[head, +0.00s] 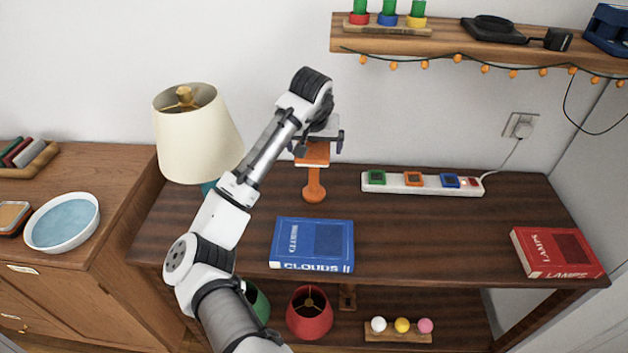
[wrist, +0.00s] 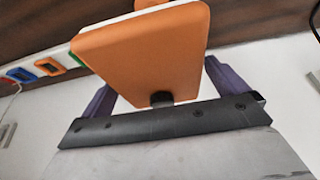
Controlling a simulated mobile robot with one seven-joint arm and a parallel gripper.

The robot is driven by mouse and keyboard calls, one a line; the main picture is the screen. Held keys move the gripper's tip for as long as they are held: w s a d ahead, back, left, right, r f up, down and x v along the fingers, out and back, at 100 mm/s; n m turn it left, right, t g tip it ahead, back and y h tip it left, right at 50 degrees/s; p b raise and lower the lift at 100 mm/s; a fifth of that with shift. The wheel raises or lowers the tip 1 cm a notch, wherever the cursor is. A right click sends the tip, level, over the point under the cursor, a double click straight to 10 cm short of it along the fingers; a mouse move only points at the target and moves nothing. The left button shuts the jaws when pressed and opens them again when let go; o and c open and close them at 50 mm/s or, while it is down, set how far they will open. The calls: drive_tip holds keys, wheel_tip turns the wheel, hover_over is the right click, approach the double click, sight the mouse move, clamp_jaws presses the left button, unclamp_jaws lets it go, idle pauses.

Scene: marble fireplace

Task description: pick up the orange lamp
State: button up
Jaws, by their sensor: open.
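The orange lamp (head: 313,180) stands upright on the dark wooden table, behind the blue book. It has a round foot, a short stem and a flat head with a pale lower edge. My gripper (head: 319,144) is at the lamp's head, with its fingers spread to either side. In the wrist view the lamp's orange head (wrist: 150,55) fills the middle, between the two purple fingers of my gripper (wrist: 160,92). The fingers look apart and not closed on the head. Part of the head is hidden by my gripper in the head view.
A blue book (head: 313,244) lies in front of the lamp. A cream-shaded lamp (head: 195,135) stands left, partly behind my arm. A power strip (head: 400,183) lies to the right and a red book (head: 556,252) at far right. A wall shelf (head: 440,45) hangs above.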

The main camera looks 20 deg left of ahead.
drive_tip(key=shift+w+f, duration=0.1)
drive_tip(key=shift+f, duration=0.15)
drive_tip(key=c, duration=1.6)
drive_tip(key=shift+r, duration=0.1)
drive_tip(key=shift+c, duration=0.2)
